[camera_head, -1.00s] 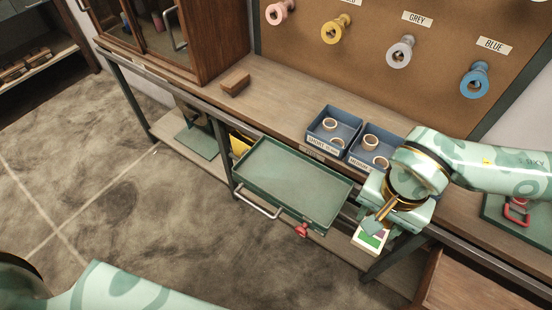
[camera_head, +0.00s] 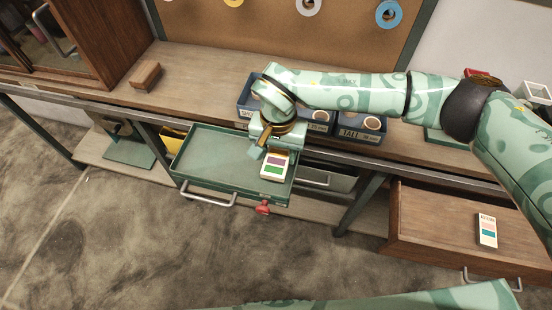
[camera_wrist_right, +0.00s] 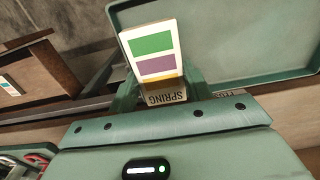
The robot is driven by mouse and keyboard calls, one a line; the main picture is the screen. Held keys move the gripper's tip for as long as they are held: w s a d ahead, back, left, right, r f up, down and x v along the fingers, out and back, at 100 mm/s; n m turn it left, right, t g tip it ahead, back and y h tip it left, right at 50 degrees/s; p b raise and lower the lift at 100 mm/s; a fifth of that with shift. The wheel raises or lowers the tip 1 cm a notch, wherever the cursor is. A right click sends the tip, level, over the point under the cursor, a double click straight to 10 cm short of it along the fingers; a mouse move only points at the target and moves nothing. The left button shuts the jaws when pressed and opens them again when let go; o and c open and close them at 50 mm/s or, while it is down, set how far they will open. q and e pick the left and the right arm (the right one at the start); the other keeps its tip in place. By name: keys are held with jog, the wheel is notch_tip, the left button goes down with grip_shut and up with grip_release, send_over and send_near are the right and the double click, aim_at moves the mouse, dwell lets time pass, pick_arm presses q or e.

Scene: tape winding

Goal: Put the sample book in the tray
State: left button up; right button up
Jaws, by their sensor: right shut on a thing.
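The sample book is a white card with green, purple and yellow bands (camera_head: 274,167). It also shows in the right wrist view (camera_wrist_right: 153,54), where it reads "SPRING". My right gripper (camera_head: 268,146) is shut on the book and holds it over the right part of the green tray (camera_head: 200,156). The tray is an empty pulled-out drawer with a grey handle; it also shows in the right wrist view (camera_wrist_right: 235,40). I cannot tell the gap between book and tray floor. My left gripper is out of view.
An open wooden drawer (camera_head: 425,225) at the right holds another sample card (camera_head: 487,230). Blue bins with rolls, one labelled "TALL" (camera_head: 362,127), stand on the bench behind my right arm. A wooden block (camera_head: 146,75) lies on the bench.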

aim_at(276, 154)
jog(key=shift+w+a+f, duration=0.15)
jog(key=shift+a+f, duration=0.05)
jog(key=shift+f, duration=0.15)
jog(key=shift+f+b, duration=0.6)
jog(key=shift+f, duration=0.85)
jog(key=shift+f, duration=0.2)
jog(key=o, duration=0.7)
jog(key=shift+r, duration=0.15)
notch_tip(276, 154, up, 12)
jog(key=p, duration=0.3)
